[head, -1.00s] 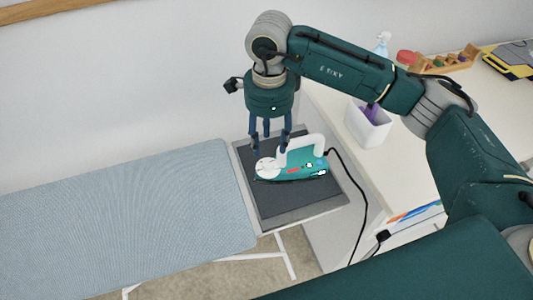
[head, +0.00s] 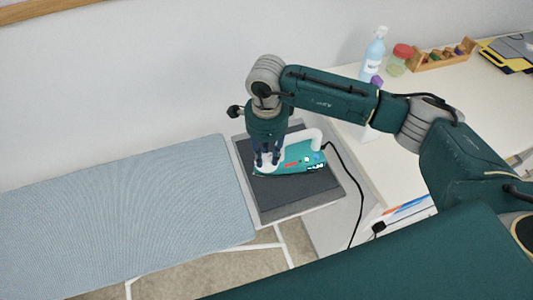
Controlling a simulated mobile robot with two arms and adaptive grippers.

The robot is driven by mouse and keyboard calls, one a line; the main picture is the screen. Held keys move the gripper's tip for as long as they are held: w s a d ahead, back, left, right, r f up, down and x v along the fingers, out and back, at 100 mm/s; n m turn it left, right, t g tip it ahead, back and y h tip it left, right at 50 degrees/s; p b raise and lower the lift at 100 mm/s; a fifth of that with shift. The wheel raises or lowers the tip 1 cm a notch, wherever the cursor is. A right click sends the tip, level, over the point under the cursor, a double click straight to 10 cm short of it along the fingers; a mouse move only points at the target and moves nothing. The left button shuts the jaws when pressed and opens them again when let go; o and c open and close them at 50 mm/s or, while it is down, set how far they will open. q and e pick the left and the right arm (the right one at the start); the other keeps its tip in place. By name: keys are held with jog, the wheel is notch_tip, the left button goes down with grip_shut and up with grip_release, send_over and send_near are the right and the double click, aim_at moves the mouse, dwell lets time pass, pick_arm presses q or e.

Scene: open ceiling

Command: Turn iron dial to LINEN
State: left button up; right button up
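The teal and white iron (head: 300,160) lies on the dark grey rest pad (head: 290,197) at the right end of the ironing board. Its white handle (head: 311,136) curves over the body, and a cord leaves its right end. The round white dial (head: 267,169) is at the iron's left part, mostly hidden under my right gripper. My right gripper (head: 267,163) points down over the dial, with its fingertips at it. I cannot tell whether they press on it, and the dial's marking is not readable. My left gripper is not in view.
The blue-grey ironing board (head: 120,220) stretches left and is bare. A white counter (head: 450,105) at right holds a spray bottle (head: 374,52), a jar with a red lid (head: 399,60) and a wooden rack (head: 440,57). The black cord (head: 358,190) hangs beside the counter.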

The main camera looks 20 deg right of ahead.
grip_shut()
jog(key=shift+f+m+b, duration=0.1)
jog(key=shift+m+b, duration=0.65)
jog(key=shift+m, duration=0.05)
jog(key=shift+w+m+b, duration=0.1)
jog(key=shift+m+b, duration=0.5)
jog(key=shift+m, duration=0.1)
jog(key=m+b, duration=0.2)
jog(key=shift+m, duration=0.4)
jog(key=shift+m+b, duration=0.45)
jog(key=shift+m, duration=0.45)
jog(key=shift+r, duration=0.2)
